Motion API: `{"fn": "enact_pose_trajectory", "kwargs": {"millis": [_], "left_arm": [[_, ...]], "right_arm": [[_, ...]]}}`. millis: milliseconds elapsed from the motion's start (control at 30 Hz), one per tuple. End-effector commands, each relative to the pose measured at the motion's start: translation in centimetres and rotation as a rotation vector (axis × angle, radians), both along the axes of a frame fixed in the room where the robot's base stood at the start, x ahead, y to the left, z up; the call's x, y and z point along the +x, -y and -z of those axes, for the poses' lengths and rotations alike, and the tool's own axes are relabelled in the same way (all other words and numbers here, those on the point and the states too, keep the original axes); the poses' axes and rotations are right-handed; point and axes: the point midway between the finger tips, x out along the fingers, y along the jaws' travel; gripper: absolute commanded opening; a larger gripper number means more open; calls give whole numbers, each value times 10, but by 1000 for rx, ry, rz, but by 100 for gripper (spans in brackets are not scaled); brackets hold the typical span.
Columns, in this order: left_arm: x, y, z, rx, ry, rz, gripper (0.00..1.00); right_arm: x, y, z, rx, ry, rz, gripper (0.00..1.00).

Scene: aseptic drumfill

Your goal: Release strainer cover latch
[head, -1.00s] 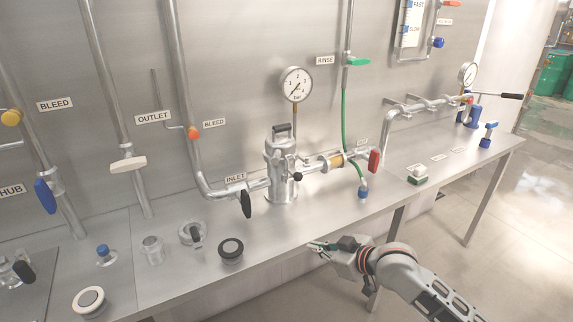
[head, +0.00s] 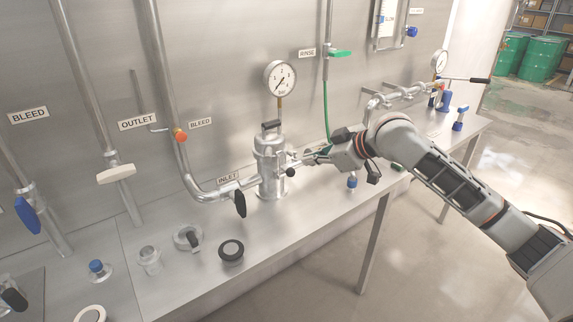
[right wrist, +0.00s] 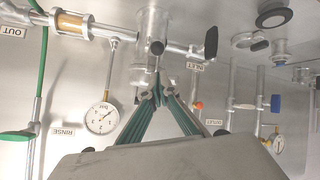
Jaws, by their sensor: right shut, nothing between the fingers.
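Contact cannot be told. My left gripper is out of view.
A pressure gauge (head: 280,78) stands behind the strainer. The inlet valve's black handle (head: 240,204) is to its left. A black-ringed fitting (head: 231,251) and loose glassware lie on the bench (head: 185,285). A green hose (head: 326,100) hangs behind my gripper.

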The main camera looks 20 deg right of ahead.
Motion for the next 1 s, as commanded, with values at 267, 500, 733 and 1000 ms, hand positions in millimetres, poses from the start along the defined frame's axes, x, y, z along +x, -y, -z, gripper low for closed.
{"fn": "enact_pose_trajectory", "kwargs": {"millis": [267, 500, 733, 1000], "left_arm": [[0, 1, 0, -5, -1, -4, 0], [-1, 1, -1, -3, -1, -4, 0], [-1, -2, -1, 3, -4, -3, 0], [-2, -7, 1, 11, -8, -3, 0]], "right_arm": [[5, -4, 4, 3, 0, 0, 0], [31, -21, 25, 6, -2, 0, 0], [58, -35, 45, 3, -1, 1, 0], [71, -42, 56, 0, 0, 1, 0]]}}
